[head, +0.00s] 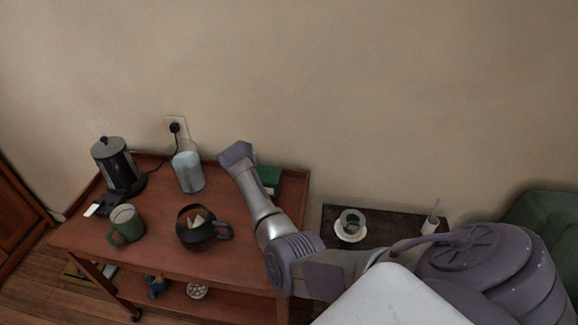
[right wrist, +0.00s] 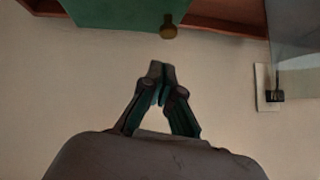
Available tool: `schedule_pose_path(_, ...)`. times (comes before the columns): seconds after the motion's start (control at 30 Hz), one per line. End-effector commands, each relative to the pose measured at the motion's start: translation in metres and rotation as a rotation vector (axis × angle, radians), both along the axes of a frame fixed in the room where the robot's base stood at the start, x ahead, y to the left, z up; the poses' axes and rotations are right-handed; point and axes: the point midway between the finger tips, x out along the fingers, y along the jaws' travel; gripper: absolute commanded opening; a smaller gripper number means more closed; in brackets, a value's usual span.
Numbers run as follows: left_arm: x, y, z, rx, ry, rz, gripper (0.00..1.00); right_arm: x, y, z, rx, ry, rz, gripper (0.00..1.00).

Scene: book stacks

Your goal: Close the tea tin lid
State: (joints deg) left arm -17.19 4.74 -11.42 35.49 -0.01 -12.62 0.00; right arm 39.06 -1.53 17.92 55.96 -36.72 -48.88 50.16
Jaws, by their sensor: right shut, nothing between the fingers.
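The tea tin, a dark green box (head: 268,178), stands at the back right corner of the wooden cart, partly hidden behind my right arm. In the right wrist view a green face of it (right wrist: 125,12) fills the top, with a small brass knob (right wrist: 168,27) at its edge. Whether its lid is open or shut I cannot tell. My right gripper (right wrist: 161,72) is shut and empty, its fingertips just below the knob in that picture and apart from it. In the head view its fingers are hidden behind the wrist. My left gripper is not in view.
The cart (head: 150,248) also holds a kettle (head: 117,165), a glass canister (head: 188,172), a green mug (head: 126,225) and a dark teapot (head: 197,229). The wall (head: 350,90) is close behind. A dark side table (head: 385,223) with a cup (head: 352,222) stands right.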

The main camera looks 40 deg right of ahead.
Motion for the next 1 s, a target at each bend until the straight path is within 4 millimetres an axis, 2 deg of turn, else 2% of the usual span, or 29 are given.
schedule_pose_path(0.03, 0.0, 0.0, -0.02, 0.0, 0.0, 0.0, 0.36, 0.004, 0.002, -0.013, -0.025, 0.026, 0.001, 0.0)
schedule_pose_path(0.1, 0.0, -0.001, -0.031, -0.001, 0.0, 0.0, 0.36, 0.007, 0.005, -0.018, -0.059, 0.067, 0.001, 0.0)
schedule_pose_path(0.4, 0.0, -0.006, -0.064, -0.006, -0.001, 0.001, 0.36, 0.014, 0.012, -0.034, -0.125, 0.145, -0.001, 0.0)
schedule_pose_path(0.6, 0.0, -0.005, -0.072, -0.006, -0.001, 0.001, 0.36, 0.017, 0.014, -0.036, -0.124, 0.145, -0.001, 0.0)
schedule_pose_path(1.0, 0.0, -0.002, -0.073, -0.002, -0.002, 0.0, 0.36, 0.017, 0.015, -0.038, -0.121, 0.147, 0.0, 0.0)
